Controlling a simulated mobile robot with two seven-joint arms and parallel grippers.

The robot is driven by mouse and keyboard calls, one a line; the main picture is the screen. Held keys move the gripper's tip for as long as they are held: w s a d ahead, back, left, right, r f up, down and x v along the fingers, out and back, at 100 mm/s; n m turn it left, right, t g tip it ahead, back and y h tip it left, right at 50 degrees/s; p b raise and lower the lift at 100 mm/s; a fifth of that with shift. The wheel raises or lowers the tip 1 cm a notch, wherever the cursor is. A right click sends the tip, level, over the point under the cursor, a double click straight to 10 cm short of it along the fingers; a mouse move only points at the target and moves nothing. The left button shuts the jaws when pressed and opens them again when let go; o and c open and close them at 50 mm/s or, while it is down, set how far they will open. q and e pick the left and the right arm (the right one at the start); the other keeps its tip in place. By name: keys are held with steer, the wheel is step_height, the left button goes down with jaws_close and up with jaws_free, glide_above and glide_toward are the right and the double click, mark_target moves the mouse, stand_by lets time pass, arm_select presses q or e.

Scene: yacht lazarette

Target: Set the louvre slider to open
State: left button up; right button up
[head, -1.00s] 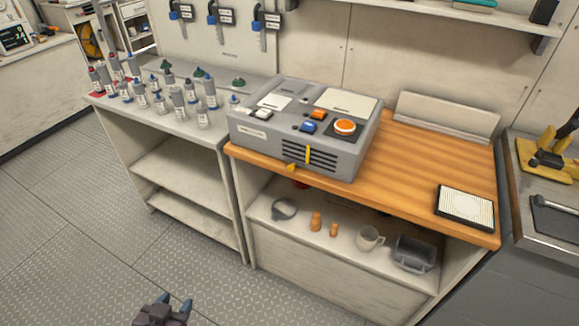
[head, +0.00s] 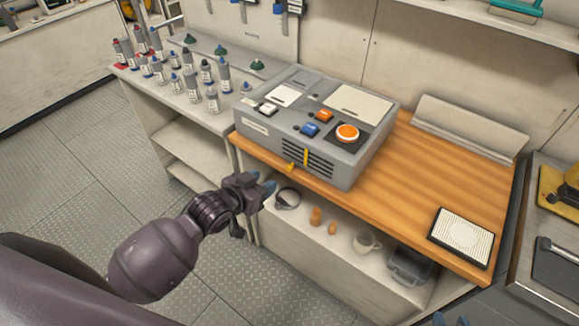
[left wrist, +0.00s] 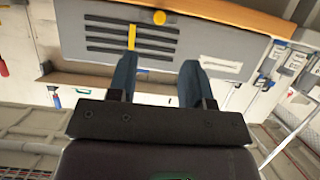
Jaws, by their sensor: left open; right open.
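A grey box (head: 352,165) with a front louvre of dark slats (head: 318,167) stands on the wooden bench top. The yellow louvre slider (head: 306,157) is an upright bar about midway along the slats. In the left wrist view the slider (left wrist: 132,36) appears just beyond one fingertip; contact cannot be told. My left gripper (head: 262,184) is open and empty, in front of and below the box's front left in the head view. Its two blue fingers also show apart in the left wrist view (left wrist: 160,62). Only the fingertips of my right gripper (head: 453,321) show at the bottom edge.
A yellow knob (head: 290,167) sits low on the box front. Buttons, including a large orange one (head: 347,133), are on top. Several bottles (head: 192,85) stand on the left bench. The shelf below holds a mug (head: 365,242) and a grey bin (head: 408,268). The wooden bench top (head: 440,165) is mostly clear.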

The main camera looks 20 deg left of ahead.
mark_target(288, 168)
arm_select(q)
steer(key=b+x, duration=0.1)
steer(key=x, duration=0.9)
steer(key=shift+c, duration=0.4)
jaws_close()
steer(key=shift+d, duration=0.1)
